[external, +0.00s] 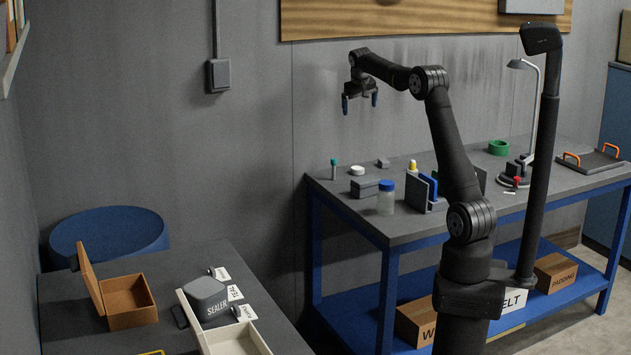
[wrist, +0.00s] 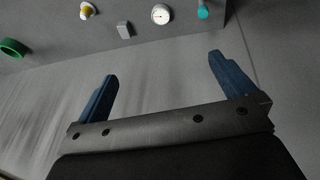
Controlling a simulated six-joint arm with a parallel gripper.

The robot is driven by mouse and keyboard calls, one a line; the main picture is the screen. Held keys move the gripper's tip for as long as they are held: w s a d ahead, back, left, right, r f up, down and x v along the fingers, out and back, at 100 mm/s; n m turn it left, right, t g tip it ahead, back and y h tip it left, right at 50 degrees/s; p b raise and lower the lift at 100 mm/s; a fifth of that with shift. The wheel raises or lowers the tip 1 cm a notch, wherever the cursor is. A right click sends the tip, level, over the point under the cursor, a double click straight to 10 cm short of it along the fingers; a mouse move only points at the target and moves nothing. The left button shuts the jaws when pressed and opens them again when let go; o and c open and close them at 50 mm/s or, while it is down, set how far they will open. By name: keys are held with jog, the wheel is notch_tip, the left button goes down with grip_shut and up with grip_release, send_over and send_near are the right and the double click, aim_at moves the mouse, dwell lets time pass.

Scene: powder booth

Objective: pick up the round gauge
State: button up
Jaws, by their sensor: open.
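In the external view a small white round thing, which looks like the gauge (external: 357,170), lies near the back left of the grey workbench (external: 400,226). My gripper (external: 360,101) is open and empty, with blue fingers pointing down, high above the bench's back left. In the wrist view my gripper (wrist: 162,68) has nothing between its fingers, and the gauge is apart from them.
A teal-topped vial (external: 334,168) and a grey block (external: 383,163) stand beside the gauge. A grey box (external: 366,188) and blue-lidded jar (external: 386,198) are in front.

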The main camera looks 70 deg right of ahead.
jog(key=c, duration=0.5)
jog(key=m+t, duration=0.1)
jog(key=m, duration=0.1)
send_near(358, 168)
jog(key=f, duration=0.1)
jog(key=w+d+f, duration=0.1)
jog(key=shift+w+d+f+y, duration=0.1)
jog(key=shift+w+f+y, duration=0.05)
jog(key=shift+f+y, duration=0.15)
jog(key=shift+s+d+x, duration=0.1)
jog(key=shift+d+x, duration=0.05)
jog(key=shift+x, duration=1.4)
jog(key=shift+s+d+x, duration=0.15)
jog(key=shift+x, duration=1.4)
